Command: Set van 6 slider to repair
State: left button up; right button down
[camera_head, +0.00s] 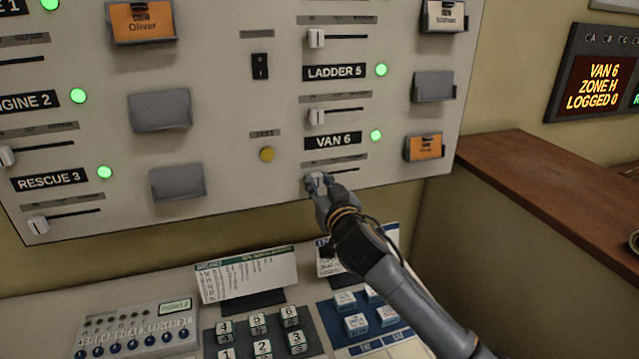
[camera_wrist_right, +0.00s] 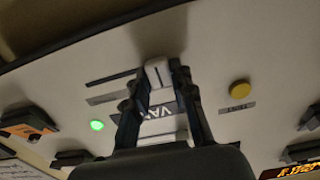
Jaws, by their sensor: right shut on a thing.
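The van 6 slider has a white knob (camera_head: 316,177) below the black VAN 6 label (camera_head: 333,141) on the grey panel. Its dark slot (camera_head: 350,172) runs to the right of the knob, so the knob sits at the slot's left end. My right gripper (camera_head: 319,184) is shut on the knob and partly covers it. In the right wrist view, the white knob (camera_wrist_right: 157,73) stands between the two dark fingers, with the slot (camera_wrist_right: 111,78) running off to the left. The position words above the slot are too small to read. My left gripper is not in view.
The van 6 lamp (camera_head: 376,135) glows green. A yellow test button (camera_head: 267,154) is left of the slider, and a holder with an orange card (camera_head: 424,147) sticks out on the right. The ladder 5 slider knob (camera_head: 316,116) is above. A desk with keys (camera_head: 263,348) lies below.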

aim_at(357, 168)
jog(key=shift+d, duration=0.1)
jog(key=w+d, duration=0.1)
jog(key=d, duration=0.2)
jog(key=w+d+p, duration=0.1)
jog(key=d, duration=0.2)
jog(key=w+d+p, duration=0.1)
jog(key=d, duration=0.2)
jog(key=shift+w+d, duration=0.1)
jog(key=shift+d, duration=0.3)
jog(key=shift+a, duration=0.1)
jog(key=c, duration=1.4)
grip_release()
jog(key=shift+o, duration=1.4)
jog(key=shift+d, duration=0.2)
jog(key=shift+a, duration=0.1)
